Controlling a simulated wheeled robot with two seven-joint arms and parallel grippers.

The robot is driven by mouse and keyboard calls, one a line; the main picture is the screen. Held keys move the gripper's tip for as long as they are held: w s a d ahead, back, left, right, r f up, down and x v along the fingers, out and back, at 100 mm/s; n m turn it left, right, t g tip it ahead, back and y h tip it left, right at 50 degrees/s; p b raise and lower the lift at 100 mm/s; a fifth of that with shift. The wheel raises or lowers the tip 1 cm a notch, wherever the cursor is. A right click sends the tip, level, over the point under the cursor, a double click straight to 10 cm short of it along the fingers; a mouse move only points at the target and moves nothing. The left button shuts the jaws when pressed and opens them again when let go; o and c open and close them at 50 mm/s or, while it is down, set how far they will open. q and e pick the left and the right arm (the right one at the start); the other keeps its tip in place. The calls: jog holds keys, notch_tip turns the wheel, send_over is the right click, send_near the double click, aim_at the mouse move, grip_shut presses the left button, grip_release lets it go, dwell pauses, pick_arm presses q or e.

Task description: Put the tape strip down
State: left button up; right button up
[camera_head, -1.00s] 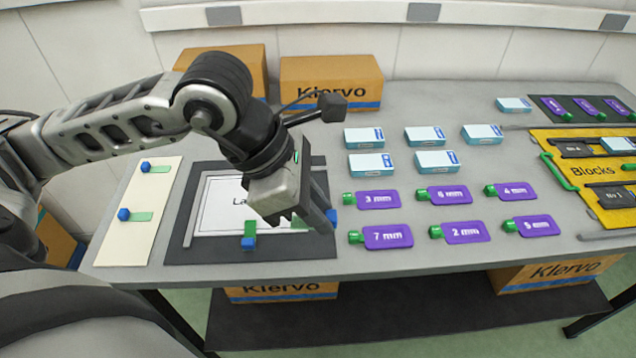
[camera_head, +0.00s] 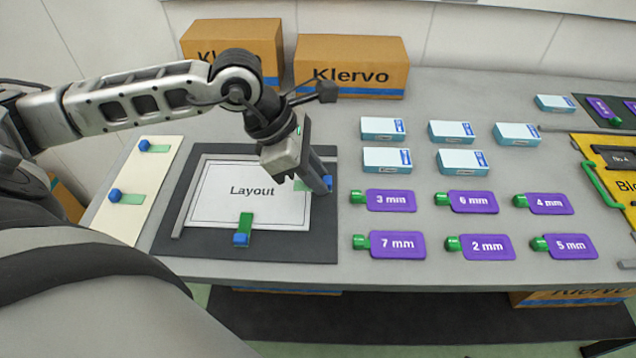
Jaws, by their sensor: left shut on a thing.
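My left gripper (camera_head: 322,188) is shut on a green tape strip (camera_head: 300,184) with a blue tab (camera_head: 328,182), at the right edge of the layout sheet (camera_head: 250,192). The fingers hide the strip's middle; I cannot tell whether it touches the sheet. The sheet lies on a dark board (camera_head: 190,250). Another green tape strip (camera_head: 246,222) with a blue tab lies across the sheet's near edge. Two more strips, an upper one (camera_head: 156,148) and a lower one (camera_head: 130,199), lie on a cream card (camera_head: 122,222) at the left. My right gripper is out of view.
A metal bar (camera_head: 190,205) runs along the board's left side. Purple size tags (camera_head: 390,200) and light blue boxes (camera_head: 383,128) stand in rows to the right. Cardboard boxes (camera_head: 350,65) stand at the back. Bare grey table (camera_head: 450,272) lies along the front.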

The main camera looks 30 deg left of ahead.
pick_arm(q)
jog(key=shift+w+a+f+b, duration=0.1)
jog(key=shift+f+b, duration=0.45)
jog(key=shift+f, duration=0.45)
jog(key=shift+w+a+f+b, duration=0.1)
jog(key=shift+f+b, duration=0.45)
jog(key=shift+f, duration=0.45)
jog(key=o, duration=0.7)
jog(key=shift+r, duration=0.25)
jog(key=v, duration=1.2)
jog(key=shift+d, duration=0.1)
